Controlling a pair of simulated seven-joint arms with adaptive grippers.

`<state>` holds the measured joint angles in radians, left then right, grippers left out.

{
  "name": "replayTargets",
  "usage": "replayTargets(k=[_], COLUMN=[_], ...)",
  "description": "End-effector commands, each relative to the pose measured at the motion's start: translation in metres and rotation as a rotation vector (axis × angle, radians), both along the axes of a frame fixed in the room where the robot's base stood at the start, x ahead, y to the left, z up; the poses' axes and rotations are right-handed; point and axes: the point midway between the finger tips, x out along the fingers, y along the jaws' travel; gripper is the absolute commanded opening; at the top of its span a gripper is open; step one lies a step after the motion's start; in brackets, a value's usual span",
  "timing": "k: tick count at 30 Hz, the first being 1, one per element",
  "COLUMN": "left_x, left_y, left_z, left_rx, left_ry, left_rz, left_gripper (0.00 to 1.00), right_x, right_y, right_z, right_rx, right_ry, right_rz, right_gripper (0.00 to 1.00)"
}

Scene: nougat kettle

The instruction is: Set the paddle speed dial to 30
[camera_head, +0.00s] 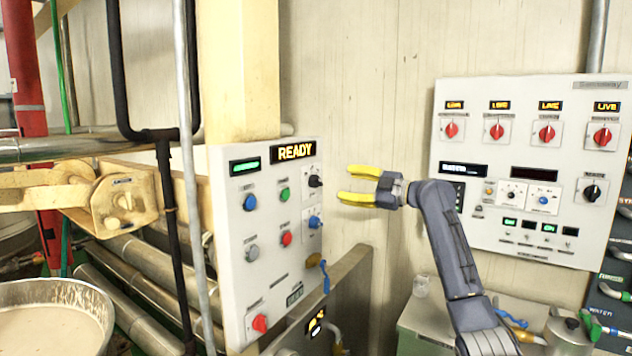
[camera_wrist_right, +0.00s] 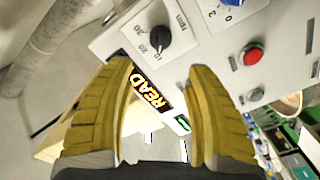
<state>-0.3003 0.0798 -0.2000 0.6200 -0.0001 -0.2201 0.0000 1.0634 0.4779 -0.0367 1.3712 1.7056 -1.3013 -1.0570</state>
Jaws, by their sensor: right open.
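The control panel (camera_head: 265,265) is a white box with a lit READY display (camera_head: 294,152). A black dial (camera_head: 314,181) sits at its upper right. The wrist view shows this black dial (camera_wrist_right: 160,38) up close, with numbers and "rpm" beside it; its exact setting is hard to read. A blue dial (camera_head: 314,222) is below it, also in the wrist view (camera_wrist_right: 225,4). My right gripper (camera_head: 346,185) has yellow fingers, open and empty, to the right of the black dial and apart from it. In the wrist view the dial is just beyond the fingertips. My left gripper is not in view.
Blue, green, red and grey buttons and a red knob (camera_head: 260,323) share the panel. A second panel (camera_head: 480,240) with red and black rotary switches hangs at the right. A kettle (camera_head: 60,292) of pale mix stands at lower left. The wall between the panels is bare.

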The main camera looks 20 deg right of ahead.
Motion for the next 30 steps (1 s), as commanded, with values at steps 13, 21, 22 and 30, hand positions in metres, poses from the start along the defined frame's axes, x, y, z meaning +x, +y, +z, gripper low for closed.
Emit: replayTargets(k=[13, 21, 22, 30], left_x=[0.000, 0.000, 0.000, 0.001], left_y=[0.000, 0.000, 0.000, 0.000], left_z=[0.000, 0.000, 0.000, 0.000], left_rx=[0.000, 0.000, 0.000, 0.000], left_ry=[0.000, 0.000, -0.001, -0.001], left_rz=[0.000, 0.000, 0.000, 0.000], left_gripper=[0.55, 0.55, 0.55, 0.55], right_x=[0.059, 0.079, 0.080, 0.084], right_y=[0.051, 0.067, 0.068, 0.072], right_z=[0.000, 0.000, 0.000, -0.001], right_rx=[0.003, 0.002, 0.002, 0.001], right_ry=[0.001, 0.001, 0.001, 0.002], right_rz=[0.001, -0.001, -0.001, -0.001], right_gripper=[0.54, 0.54, 0.54, 0.54])
